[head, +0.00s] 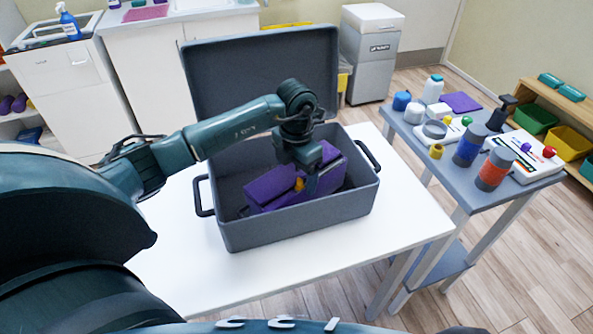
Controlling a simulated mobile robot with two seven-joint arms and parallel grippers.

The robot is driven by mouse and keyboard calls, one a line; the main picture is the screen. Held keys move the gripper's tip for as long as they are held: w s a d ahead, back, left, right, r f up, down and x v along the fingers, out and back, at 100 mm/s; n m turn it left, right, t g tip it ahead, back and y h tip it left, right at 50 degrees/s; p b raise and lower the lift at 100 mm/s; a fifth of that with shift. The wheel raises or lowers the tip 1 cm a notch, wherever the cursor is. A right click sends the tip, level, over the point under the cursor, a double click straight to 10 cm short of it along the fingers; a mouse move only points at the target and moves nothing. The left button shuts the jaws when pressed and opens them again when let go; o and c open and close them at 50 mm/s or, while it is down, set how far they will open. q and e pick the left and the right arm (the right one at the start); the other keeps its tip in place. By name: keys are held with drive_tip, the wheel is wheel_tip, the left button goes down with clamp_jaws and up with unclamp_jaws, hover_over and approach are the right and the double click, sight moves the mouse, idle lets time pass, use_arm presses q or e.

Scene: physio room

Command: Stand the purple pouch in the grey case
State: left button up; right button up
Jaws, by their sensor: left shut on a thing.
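The grey case (300,226) stands open on a white table, its lid tilted up at the back. The purple pouch (272,188) is inside the case, leaning at a slant, with a small yellow-orange part near its middle. More purple shows just right of the gripper; I cannot tell whether it is all one pouch. My left gripper (309,184) reaches down into the case from above and is shut on the pouch, hiding part of it. The pouch's lower edge and its contact with the case floor are hidden. My right gripper is not in view.
The case has black side handles (203,196). Bare white tabletop (405,222) lies right of it. A grey side table (470,186) at the right holds bottles, cups and devices. A grey bin (369,60) stands behind, and wooden shelves with coloured trays at far right.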

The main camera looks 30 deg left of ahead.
use_arm(q)
drive_tip(key=o, duration=1.5)
wheel_tip(320, 180, up, 12)
drive_tip(key=b, duration=0.1)
drive_tip(key=shift+r, duration=0.15)
